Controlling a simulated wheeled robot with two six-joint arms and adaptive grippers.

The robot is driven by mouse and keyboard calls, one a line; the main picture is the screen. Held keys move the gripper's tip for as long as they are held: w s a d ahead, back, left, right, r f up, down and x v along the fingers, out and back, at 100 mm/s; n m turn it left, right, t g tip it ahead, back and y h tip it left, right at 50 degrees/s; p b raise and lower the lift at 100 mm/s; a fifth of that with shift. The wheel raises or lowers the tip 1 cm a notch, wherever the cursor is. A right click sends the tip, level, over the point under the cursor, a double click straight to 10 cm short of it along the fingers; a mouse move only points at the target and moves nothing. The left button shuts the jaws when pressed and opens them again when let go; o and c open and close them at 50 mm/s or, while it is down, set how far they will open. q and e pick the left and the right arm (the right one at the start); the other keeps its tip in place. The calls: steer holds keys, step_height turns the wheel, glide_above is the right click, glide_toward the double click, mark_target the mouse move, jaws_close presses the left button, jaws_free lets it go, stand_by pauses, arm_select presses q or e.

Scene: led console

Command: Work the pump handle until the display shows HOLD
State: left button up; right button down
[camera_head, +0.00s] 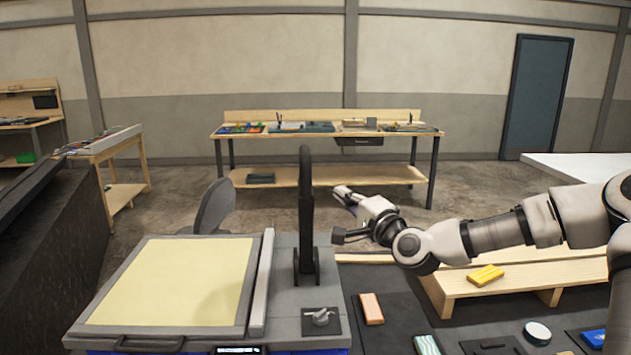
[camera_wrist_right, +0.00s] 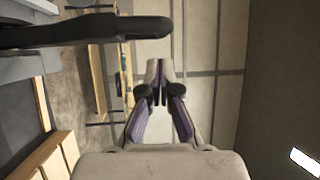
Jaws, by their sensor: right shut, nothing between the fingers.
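The pump handle (camera_head: 305,200) is a dark upright lever on the grey console top, right of the cream panel (camera_head: 175,280). The handle also shows in the right wrist view (camera_wrist_right: 90,32) as a dark bar across the upper left. The display (camera_head: 238,350) is a small dark strip at the console's front edge, cut by the picture's bottom; its text is not readable. My right gripper (camera_head: 343,192) is shut and empty, to the right of the handle and apart from it. It also shows in the right wrist view (camera_wrist_right: 159,92). My left gripper is not in view.
A workbench (camera_head: 325,175) stands far behind.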

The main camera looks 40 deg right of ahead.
mark_target(310, 169)
steer(key=w+p, duration=0.1)
steer(key=w, duration=0.2)
steer(key=w+r+p, duration=0.1)
steer(key=w+p, duration=0.1)
steer(key=w, duration=0.2)
steer(key=w+p, duration=0.2)
steer(key=w, duration=0.2)
steer(key=shift+w+d+r, duration=0.25)
steer(key=shift+d+r, duration=0.05)
steer(key=shift+w, duration=0.2)
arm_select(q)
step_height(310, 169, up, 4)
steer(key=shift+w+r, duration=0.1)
arm_select(e)
steer(key=shift+f, duration=0.1)
